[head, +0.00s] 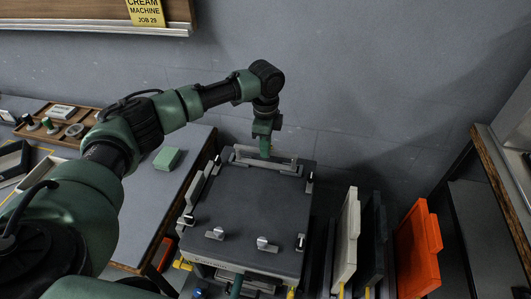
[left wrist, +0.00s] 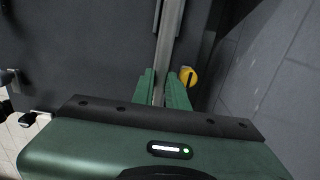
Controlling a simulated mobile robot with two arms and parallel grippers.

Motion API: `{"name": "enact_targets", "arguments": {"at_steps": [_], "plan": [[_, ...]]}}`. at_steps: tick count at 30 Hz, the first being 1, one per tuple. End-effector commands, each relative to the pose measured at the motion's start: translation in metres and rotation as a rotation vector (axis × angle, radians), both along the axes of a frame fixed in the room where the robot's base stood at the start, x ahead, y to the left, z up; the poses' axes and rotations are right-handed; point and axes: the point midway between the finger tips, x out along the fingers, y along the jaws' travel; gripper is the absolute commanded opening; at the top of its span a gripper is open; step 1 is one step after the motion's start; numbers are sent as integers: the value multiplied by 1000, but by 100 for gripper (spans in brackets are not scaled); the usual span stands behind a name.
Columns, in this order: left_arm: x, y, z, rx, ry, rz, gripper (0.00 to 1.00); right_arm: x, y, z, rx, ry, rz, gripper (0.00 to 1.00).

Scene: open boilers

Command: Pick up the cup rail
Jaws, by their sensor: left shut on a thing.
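The cup rail (head: 282,167) is a light grey bar along the back edge of the dark, flat top of the machine (head: 245,215). My left gripper (head: 265,153) reaches down over it from behind, fingers pointing down. In the left wrist view the green fingers (left wrist: 164,92) are shut on the rail (left wrist: 170,40), one on each side of it. The rail still appears to be at its place along the back edge; I cannot tell whether it is lifted. My right gripper does not show.
A similar rail (head: 197,187) runs along the left side of the top. Small metal clamps (head: 265,243) stand along the front. A side table with a green block (head: 167,159) is at left. White, black and orange (head: 417,248) panels stand at right. The wall is close behind.

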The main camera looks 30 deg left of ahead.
Motion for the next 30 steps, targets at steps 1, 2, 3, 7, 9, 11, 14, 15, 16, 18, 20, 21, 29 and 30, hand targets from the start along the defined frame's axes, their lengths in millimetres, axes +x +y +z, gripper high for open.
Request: {"name": "enact_targets", "arguments": {"at_steps": [1,2,3,7,9,11,14,15,16,18,20,21,29,30], "plan": [[0,0,2,-1,-1,0,0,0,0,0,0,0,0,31],[1,0,3,0,-2,0,0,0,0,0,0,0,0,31],[1,0,4,-1,-2,0,0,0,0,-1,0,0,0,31],[1,0,16,-2,-4,1,0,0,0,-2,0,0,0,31],[1,0,25,-2,-5,0,0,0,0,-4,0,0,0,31],[1,0,36,-3,-6,0,0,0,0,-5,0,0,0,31],[1,0,58,-2,-6,0,0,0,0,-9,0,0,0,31],[2,0,69,-1,-7,0,0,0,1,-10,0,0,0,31],[2,-1,76,-2,-7,0,0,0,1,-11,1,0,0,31],[1,0,95,-1,-7,0,0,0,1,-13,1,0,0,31],[2,-1,110,-1,-7,0,0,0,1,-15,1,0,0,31],[1,0,120,-2,-6,0,0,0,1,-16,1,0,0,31],[1,0,172,-1,-3,0,0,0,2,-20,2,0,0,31],[1,-1,178,-1,-3,0,0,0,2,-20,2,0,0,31]]}}
